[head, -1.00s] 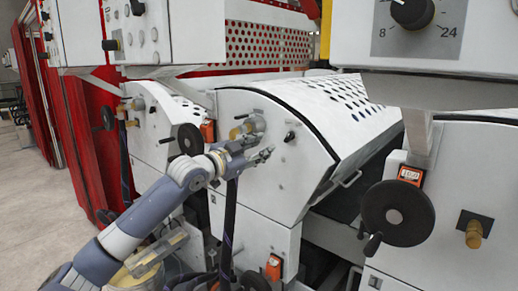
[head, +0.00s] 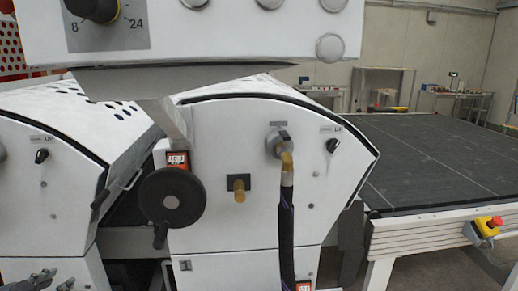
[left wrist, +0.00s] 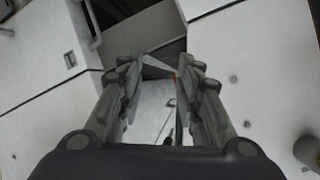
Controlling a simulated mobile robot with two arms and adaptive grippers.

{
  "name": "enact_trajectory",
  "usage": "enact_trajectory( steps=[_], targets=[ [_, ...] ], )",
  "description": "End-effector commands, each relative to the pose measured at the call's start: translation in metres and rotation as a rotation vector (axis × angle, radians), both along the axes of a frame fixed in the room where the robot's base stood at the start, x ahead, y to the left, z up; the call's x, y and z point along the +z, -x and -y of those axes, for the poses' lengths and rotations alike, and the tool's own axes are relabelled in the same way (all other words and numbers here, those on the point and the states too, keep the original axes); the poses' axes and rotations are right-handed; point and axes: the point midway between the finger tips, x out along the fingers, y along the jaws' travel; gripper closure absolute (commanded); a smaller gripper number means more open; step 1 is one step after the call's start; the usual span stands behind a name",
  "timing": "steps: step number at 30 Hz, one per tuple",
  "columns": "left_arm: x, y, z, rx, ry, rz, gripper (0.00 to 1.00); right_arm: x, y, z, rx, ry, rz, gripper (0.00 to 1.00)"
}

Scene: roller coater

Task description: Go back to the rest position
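My left gripper (left wrist: 165,95) fills the middle of the left wrist view, its two fingers apart with nothing between them. Beyond the fingers are white machine panels and a dark gap. In the head view only part of my left gripper (head: 45,281) shows at the bottom left corner, in front of the white coater. My right gripper is in neither view.
The roller coater's white side panel (head: 255,215) stands ahead, with a black handwheel (head: 172,197), a brass knob (head: 239,188) and a dark hose (head: 287,235). A control box (head: 240,35) overhangs it. A dark conveyor table (head: 430,155) with a red emergency button (head: 489,222) stands at right.

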Motion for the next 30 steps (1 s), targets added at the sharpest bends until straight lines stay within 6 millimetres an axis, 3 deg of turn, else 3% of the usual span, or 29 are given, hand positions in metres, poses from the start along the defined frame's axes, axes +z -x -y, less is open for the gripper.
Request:
enact_trajectory(
  steps=[1,6,12,18,25,30],
  targets=[
    [-0.029,0.012,0.017,-0.001,0.022,-0.058,0.68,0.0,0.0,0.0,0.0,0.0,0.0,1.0],
    [-0.11,0.062,0.077,0.006,0.071,-0.252,0.68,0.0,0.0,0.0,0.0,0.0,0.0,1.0],
    [-0.175,0.137,0.161,0.031,0.142,-0.472,0.68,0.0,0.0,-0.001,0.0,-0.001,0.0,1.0],
    [-0.196,0.2,0.227,0.076,0.207,-0.627,0.68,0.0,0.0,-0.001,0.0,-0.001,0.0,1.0],
    [-0.192,0.251,0.278,0.134,0.277,-0.745,0.68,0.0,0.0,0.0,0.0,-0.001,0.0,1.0],
    [-0.23,0.243,0.278,0.139,0.267,-0.766,0.68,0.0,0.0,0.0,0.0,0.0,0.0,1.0]
  ],
)
